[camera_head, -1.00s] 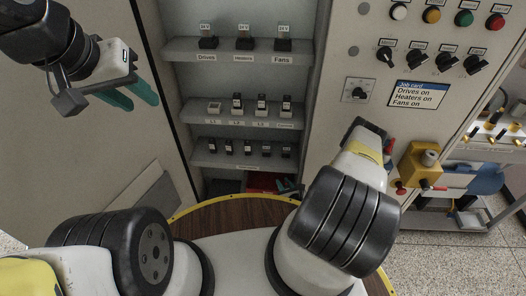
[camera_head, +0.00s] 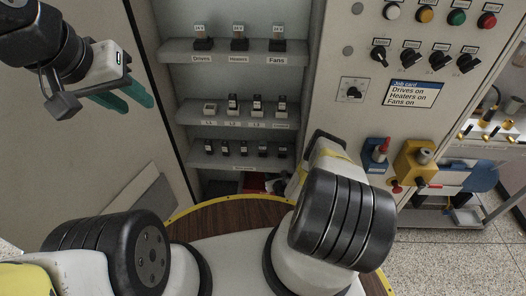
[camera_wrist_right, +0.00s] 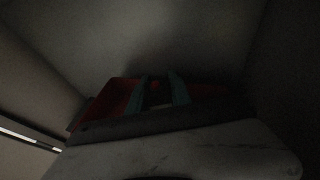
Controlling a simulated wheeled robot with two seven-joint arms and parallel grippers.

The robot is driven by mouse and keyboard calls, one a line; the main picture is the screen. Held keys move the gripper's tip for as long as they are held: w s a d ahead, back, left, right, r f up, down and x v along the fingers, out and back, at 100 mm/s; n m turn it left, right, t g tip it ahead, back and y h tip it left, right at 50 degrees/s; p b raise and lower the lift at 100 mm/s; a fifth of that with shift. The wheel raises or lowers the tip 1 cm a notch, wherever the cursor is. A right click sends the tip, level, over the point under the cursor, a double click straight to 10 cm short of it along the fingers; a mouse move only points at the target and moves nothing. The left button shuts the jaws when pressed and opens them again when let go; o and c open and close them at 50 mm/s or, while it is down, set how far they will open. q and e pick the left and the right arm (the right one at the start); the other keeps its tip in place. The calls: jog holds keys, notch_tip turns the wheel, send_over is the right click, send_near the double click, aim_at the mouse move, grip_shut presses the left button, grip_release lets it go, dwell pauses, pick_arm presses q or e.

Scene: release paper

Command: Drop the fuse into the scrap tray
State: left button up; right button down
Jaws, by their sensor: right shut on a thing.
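The red scrap tray (camera_wrist_right: 112,99) lies low in the dark bottom of the cabinet in the right wrist view. A small part of the tray (camera_head: 254,184) shows in the head view, left of my right arm. My right gripper (camera_wrist_right: 159,98) is over the tray, its teal fingers pointing down toward it. It is shut on a small dark thing, taken as the fuse (camera_wrist_right: 158,91), too dim to make out clearly. I cannot tell whether it touches the tray. My left gripper (camera_head: 122,100) is open and empty at the upper left, away from the shelves.
Shelves hold breakers (camera_head: 239,43) and fuse holders (camera_head: 257,105); the L1 holder (camera_head: 210,109) looks empty. A control panel with knobs (camera_head: 411,54) and a job card (camera_head: 413,93) is at right. A yellow box (camera_head: 414,160) and a blue box with a red handle (camera_head: 376,152) stick out below it.

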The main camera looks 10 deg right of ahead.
jog(key=shift+f, duration=0.1)
jog(key=shift+f, duration=0.5)
jog(key=c, duration=1.2)
grip_release()
jog(key=shift+o, duration=0.2)
jog(key=shift+d, duration=0.1)
jog(key=shift+r, duration=0.1)
jog(key=shift+r, duration=0.25)
jog(key=v, duration=1.2)
jog(key=shift+r, duration=0.3)
jog(key=shift+s, duration=0.15)
